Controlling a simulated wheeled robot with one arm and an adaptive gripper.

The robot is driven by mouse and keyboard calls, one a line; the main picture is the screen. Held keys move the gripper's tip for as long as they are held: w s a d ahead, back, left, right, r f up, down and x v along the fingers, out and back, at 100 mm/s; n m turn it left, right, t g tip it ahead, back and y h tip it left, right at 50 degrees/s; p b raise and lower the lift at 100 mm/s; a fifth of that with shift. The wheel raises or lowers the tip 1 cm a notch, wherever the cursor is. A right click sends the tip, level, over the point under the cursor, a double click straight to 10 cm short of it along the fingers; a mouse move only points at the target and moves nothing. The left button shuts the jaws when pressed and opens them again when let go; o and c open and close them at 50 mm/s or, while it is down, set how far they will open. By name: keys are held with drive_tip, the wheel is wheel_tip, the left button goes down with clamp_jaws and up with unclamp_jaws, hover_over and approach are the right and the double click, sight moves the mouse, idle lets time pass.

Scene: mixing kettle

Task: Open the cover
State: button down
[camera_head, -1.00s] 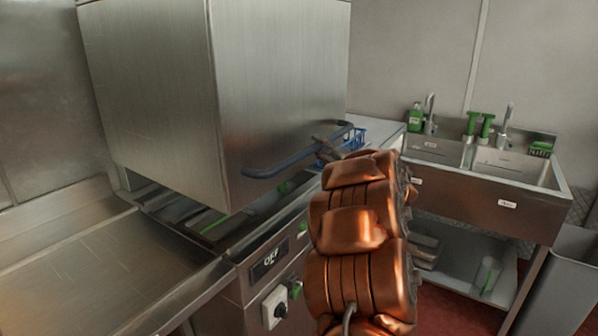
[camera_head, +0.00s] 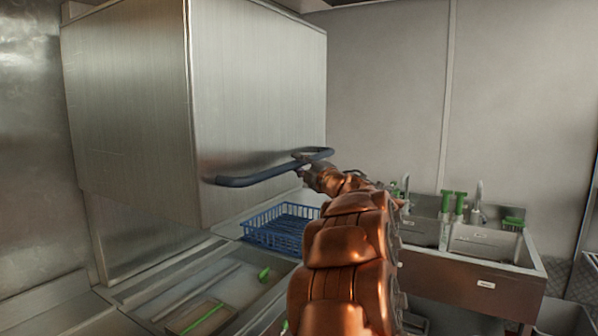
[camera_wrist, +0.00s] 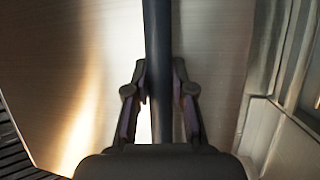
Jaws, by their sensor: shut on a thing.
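The cover is a large boxy steel hood (camera_head: 255,110), raised above the counter in the head view. A blue bar handle (camera_head: 248,180) runs across its lower front. My gripper (camera_head: 304,164) is at the right part of this handle. In the wrist view the handle (camera_wrist: 158,60) passes between the two fingers of my gripper (camera_wrist: 160,95), which are closed around it. The steel face of the cover (camera_wrist: 100,50) is behind the handle. My arm hides part of the counter's right side.
A steel wall is close on the left.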

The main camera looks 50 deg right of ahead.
drive_tip(key=shift+r, duration=0.1)
idle(0.3)
drive_tip(key=c, duration=1)
unclamp_jaws()
drive_tip(key=shift+o, duration=0.2)
drive_tip(key=v, duration=1.2)
